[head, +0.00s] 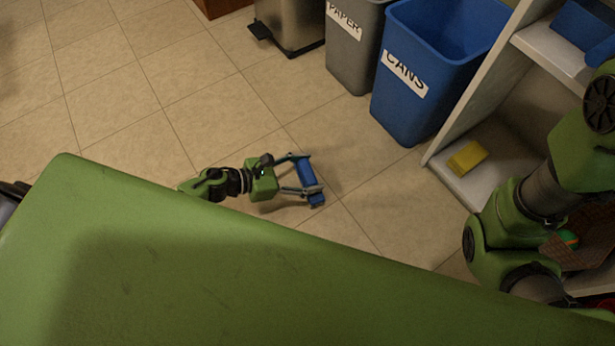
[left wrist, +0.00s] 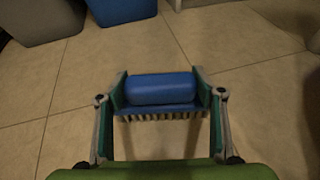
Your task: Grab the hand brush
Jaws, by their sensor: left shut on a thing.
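The hand brush (head: 308,178) is blue with a row of pale bristles. My left gripper (head: 304,180) is shut on it, with one finger at each end of the brush. In the left wrist view the brush (left wrist: 160,90) lies crosswise between the fingertips of my left gripper (left wrist: 161,94), its bristles toward the palm. The tiled floor shows all around it. I cannot tell whether the brush touches the floor. My right arm comes in at the right of the head view, but its fingers do not show.
A blue bin marked CANS (head: 425,70) and a grey bin marked PAPER (head: 352,50) stand behind the brush. A white shelf (head: 487,185) with a yellow sponge-like block (head: 467,157) is to the right. The tiled floor (head: 130,85) is clear on the left.

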